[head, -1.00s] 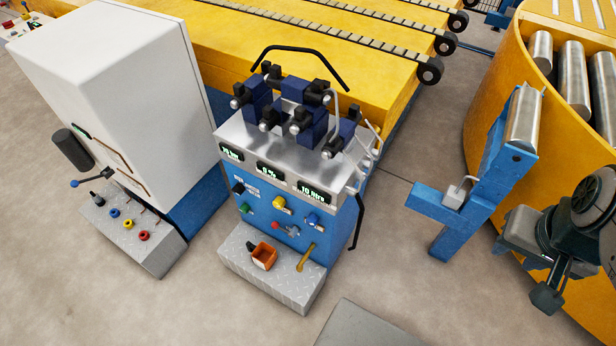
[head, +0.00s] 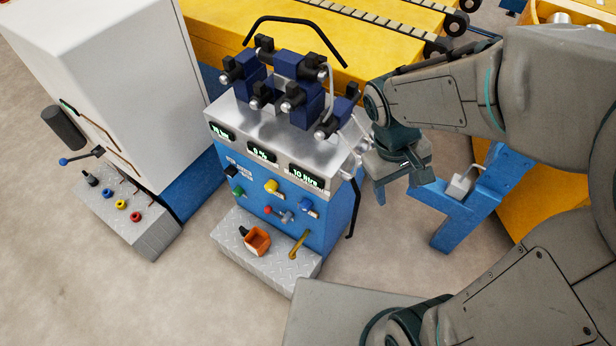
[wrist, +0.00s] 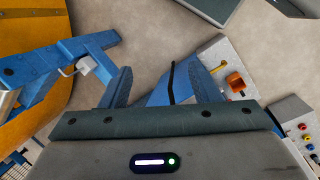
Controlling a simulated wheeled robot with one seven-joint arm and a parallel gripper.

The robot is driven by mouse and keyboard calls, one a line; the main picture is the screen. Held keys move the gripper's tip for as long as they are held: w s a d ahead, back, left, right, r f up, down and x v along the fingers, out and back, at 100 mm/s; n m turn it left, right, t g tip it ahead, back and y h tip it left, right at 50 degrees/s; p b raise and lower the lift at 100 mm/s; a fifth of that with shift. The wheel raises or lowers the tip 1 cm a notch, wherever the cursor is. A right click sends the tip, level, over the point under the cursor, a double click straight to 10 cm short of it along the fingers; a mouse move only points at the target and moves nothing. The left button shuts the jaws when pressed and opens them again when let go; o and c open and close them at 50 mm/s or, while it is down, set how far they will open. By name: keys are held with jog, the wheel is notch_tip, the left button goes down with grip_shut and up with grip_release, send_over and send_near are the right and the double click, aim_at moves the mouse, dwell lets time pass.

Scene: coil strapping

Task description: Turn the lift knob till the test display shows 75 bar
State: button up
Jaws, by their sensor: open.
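The blue control unit (head: 300,228) stands in the middle of the head view. Its top strip carries three green-lit displays: a left one (head: 221,132) in bar with digits too small to read surely, a middle one (head: 261,152) in %, and a right one (head: 304,177) in litres. Labels are unreadable, so I cannot tell which is the lift knob. My gripper (head: 399,186) is open and empty, right of the unit; its fingers show in the wrist view (wrist: 162,88).
Dark blue valves (head: 290,92) with a black guard bar sit on the unit. An orange box (head: 257,240) and brass pedal (head: 299,243) are on its step. The floor at front left is clear.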

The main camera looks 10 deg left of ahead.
jog(key=w+a+f+n+h+b, duration=0.2)
jog(key=a+f+n+h+b, duration=0.4)
jog(key=f, duration=0.7)
jog(key=n+t+y+b, duration=0.2)
jog(key=n+t+b, duration=0.6)
jog(key=n+t, duration=1.05)
send_near(303, 210)
jog(key=shift+n+g, duration=0.65)
jog(key=shift+g, duration=0.1)
jog(key=x, duration=0.3)
jog(key=b+x, duration=0.1)
jog(key=x, duration=0.5)
jog(key=shift+w+r, duration=0.35)
jog(key=shift+w, duration=0.05)
jog(key=c, duration=1)
